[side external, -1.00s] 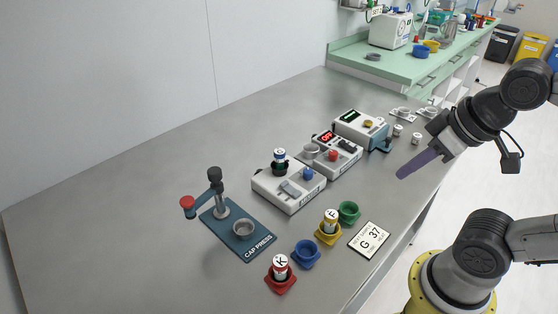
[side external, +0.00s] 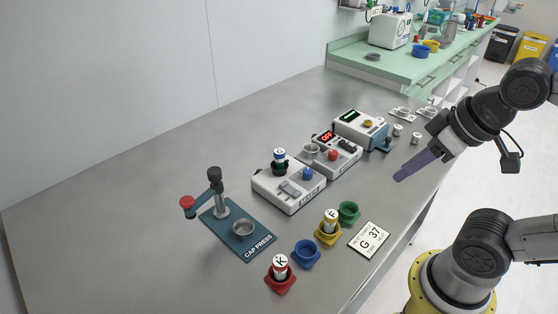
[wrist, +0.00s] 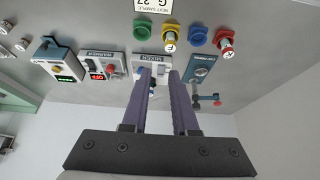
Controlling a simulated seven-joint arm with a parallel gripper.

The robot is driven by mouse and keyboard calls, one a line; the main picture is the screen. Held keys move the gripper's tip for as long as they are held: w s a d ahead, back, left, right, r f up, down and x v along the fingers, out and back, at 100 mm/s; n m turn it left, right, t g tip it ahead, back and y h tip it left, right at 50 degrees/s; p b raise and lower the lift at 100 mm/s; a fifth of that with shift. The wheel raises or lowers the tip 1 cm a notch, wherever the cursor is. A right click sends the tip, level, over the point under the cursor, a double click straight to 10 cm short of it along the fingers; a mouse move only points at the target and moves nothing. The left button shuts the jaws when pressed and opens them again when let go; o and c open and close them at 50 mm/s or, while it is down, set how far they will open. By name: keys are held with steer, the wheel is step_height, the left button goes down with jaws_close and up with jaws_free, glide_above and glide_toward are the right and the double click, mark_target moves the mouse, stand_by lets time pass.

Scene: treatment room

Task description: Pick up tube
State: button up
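A tube marked F (side external: 331,217) stands in the yellow holder (side external: 328,237), and a tube marked K (side external: 280,264) in the red holder (side external: 281,286). In the wrist view the F tube (wrist: 170,41) and K tube (wrist: 226,45) show beyond the fingers. My gripper (side external: 398,178) is in the air over the table's right side, away from all tubes. Its purple fingers (wrist: 161,71) are apart with nothing held between them.
Empty green (side external: 348,211) and blue (side external: 307,254) holders stand near the tubes. The cap press (side external: 243,238), heater marked OFF (side external: 337,155) and another device (side external: 360,128) stand around. The left table is clear.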

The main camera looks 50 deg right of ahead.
steer(key=o, duration=0.7)
